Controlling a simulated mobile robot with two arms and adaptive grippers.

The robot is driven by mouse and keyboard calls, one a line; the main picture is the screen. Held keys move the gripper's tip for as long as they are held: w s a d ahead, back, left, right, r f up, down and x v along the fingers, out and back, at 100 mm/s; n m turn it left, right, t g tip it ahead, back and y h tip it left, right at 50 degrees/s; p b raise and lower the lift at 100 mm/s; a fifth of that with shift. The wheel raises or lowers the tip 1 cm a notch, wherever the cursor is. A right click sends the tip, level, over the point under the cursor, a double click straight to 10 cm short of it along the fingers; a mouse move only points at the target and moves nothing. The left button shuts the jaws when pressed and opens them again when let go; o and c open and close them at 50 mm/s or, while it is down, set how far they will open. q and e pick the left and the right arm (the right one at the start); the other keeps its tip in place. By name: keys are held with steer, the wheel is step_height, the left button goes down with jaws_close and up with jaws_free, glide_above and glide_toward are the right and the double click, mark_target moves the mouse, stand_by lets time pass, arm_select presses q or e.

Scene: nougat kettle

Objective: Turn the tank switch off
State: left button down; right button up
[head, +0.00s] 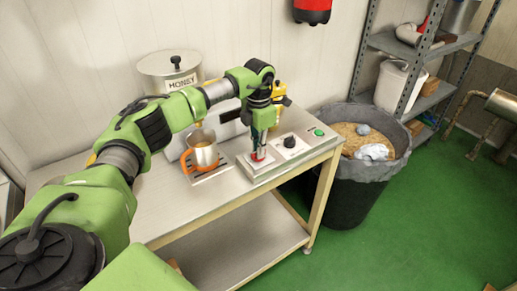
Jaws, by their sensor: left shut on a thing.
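A flat grey switch box (276,168) lies on the right part of the steel table. A red switch piece (258,155) stands up from a white plate at its left end. My left gripper (260,148) points straight down over that end, its fingers shut on the red piece and covering part of it. Whether the switch is on or off cannot be told. A black knob (290,142) and a green button (319,133) sit further right on the box. My right gripper is out of view.
A lined bin (345,190) stands right of the table (185,212). A metal shelf (405,85) is behind the bin. Green floor is free at the right.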

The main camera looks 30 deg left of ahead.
arm_select(q)
steer(key=shift+r, duration=0.1)
stand_by(0.4)
steer(key=c, duration=2.1)
jaws_free()
steer(key=shift+c, duration=0.2)
step_height(320, 180, up, 12)
